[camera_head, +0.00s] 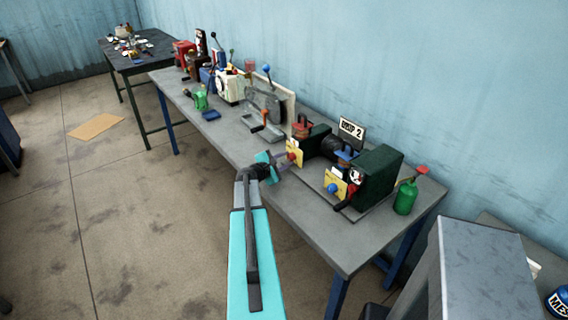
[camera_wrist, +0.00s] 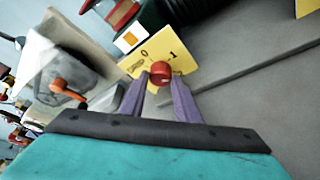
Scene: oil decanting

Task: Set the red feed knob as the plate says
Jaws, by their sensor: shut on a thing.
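The red feed knob (camera_wrist: 160,72) sits in front of a yellow scale plate (camera_wrist: 169,47) marked 0 and 1 in the wrist view. My gripper (camera_wrist: 160,84) has its two purple fingers closed on the knob from both sides. In the head view, my gripper (camera_head: 281,163) reaches the left yellow plate (camera_head: 295,151) of the green machine (camera_head: 373,172). A white sign (camera_head: 351,131) behind the machine reads "DRIP 2". The knob's exact pointer position is too small to tell.
A second yellow plate (camera_head: 335,188) with a blue knob (camera_head: 332,188) is to the right. A green oil can (camera_head: 405,197) stands at the bench's right end. A grey vice-like device with an orange-handled crank (camera_head: 257,128) is to the left. The bench's front edge is clear.

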